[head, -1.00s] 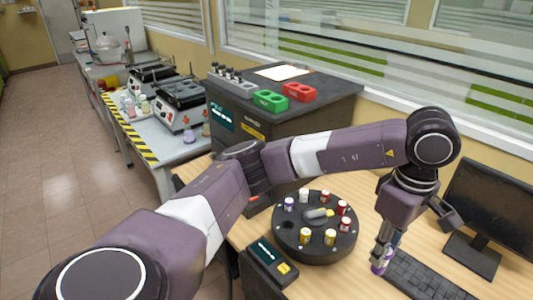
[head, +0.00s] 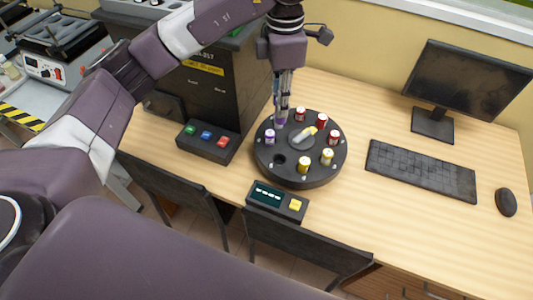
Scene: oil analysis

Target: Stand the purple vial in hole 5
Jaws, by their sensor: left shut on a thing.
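My left gripper (head: 281,103) comes down over the back left edge of the carousel, shut on a purple vial (head: 280,121). The vial hangs upright, low at the ring of holes; I cannot tell whether it touches anything. The round black carousel (head: 265,166) stands on the wooden table. Another purple-capped vial (head: 269,136) stands in it at the left. An empty hole (head: 280,159) shows at its front left. Hole numbers are too small to read. My right gripper is not in view.
Red-capped vials (head: 321,120) and yellow-capped vials (head: 303,165) fill other holes. A display box (head: 277,201) with a yellow button sits in front, a button box (head: 207,141) at the left. A keyboard (head: 421,171), mouse (head: 506,202) and monitor (head: 468,81) stand right. A dark cabinet (head: 212,98) is behind left.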

